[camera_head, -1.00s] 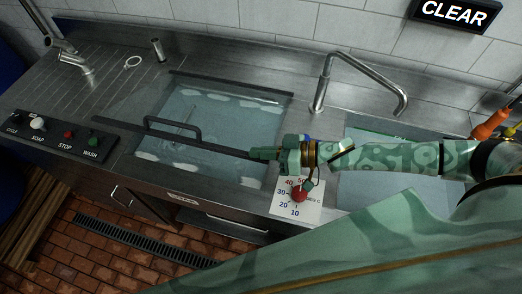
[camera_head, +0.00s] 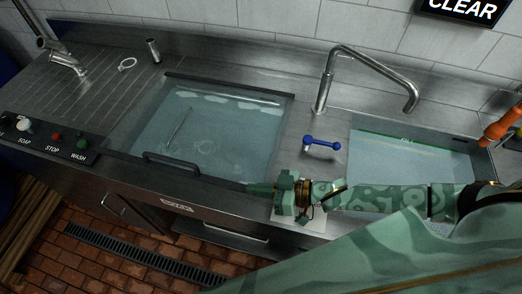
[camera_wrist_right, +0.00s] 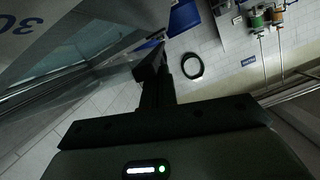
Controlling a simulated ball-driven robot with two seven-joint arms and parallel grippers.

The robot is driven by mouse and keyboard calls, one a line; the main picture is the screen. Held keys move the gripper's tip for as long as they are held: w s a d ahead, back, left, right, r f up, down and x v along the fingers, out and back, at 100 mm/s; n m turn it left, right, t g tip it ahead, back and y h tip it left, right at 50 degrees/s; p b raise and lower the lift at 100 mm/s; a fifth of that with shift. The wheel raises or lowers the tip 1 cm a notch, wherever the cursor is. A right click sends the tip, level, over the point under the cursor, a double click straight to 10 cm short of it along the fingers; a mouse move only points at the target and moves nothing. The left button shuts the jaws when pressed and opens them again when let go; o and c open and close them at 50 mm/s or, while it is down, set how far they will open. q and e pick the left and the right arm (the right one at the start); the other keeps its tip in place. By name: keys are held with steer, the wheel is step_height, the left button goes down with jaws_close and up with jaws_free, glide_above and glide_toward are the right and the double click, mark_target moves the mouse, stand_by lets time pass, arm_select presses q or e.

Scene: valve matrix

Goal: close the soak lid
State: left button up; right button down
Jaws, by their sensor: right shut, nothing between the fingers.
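The soak lid is a clear panel with a dark frame (camera_head: 115,158) and a dark bar handle (camera_head: 172,160) along its front edge. In the head view it lies low over the soak basin, looking about level with the counter; I cannot tell whether its front edge touches the rim. Water, a thin rod and pale foam patches show through it. My right gripper (camera_head: 258,188) is shut and empty at the front right corner of the lid, touching or just above it. Its dark fingers show in the right wrist view (camera_wrist_right: 150,66). My left gripper is out of view.
A blue lever (camera_head: 322,142) and a bent tap (camera_head: 325,85) stand right of the basin. A second basin (camera_head: 400,160) lies further right, partly behind my right arm. A button panel (camera_head: 50,137) is at the left. The draining board (camera_head: 100,85) is mostly clear.

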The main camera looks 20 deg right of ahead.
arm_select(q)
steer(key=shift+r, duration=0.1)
arm_select(e)
steer(key=shift+r, duration=0.1)
